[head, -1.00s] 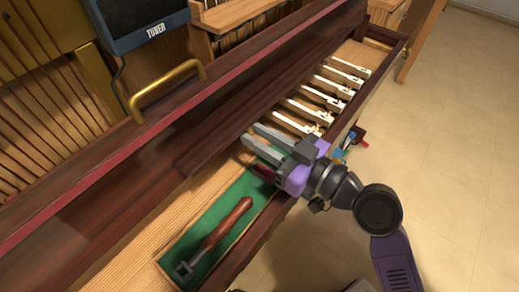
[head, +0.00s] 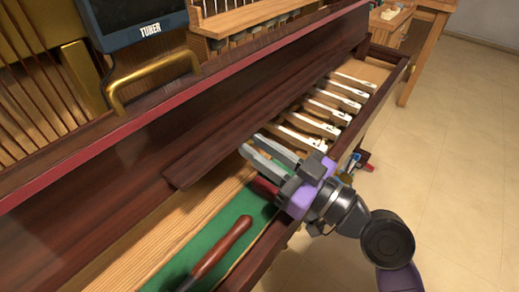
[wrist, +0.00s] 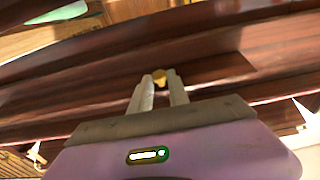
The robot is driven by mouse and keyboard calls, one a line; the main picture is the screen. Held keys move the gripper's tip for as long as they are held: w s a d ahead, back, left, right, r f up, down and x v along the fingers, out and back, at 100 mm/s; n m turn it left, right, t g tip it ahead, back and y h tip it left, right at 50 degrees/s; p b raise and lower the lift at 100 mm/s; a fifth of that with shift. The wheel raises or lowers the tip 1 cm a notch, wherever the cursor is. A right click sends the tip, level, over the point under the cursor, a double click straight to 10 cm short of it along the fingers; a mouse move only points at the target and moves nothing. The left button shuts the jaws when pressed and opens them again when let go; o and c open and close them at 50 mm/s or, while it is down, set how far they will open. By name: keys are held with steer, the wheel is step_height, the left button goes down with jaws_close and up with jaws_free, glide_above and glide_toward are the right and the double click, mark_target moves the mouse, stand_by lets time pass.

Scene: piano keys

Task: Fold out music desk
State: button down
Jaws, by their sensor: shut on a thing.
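The music desk (head: 215,155) is a long dark red-brown wooden panel running diagonally across the head view, with a ledge along its lower edge. My gripper (head: 250,145) reaches to this ledge from the lower right. In the wrist view the two grey fingers (wrist: 160,88) are closed around a small brass knob (wrist: 159,76) that stands out against the dark wood. The knob is hidden in the head view. Dark wood panels also fill much of the wrist view (wrist: 80,95).
White keys on wooden sticks (head: 340,98) lie right of my gripper. A red-brown-handled tool (head: 222,248) lies on a green-lined tray (head: 200,243) at lower left. A brass handle (head: 112,98) and a tuner (head: 140,22) are above.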

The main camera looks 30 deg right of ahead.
steer(key=c, duration=1.3)
jaws_free()
steer(key=shift+o, duration=0.2)
steer(key=shift+v, duration=3.85)
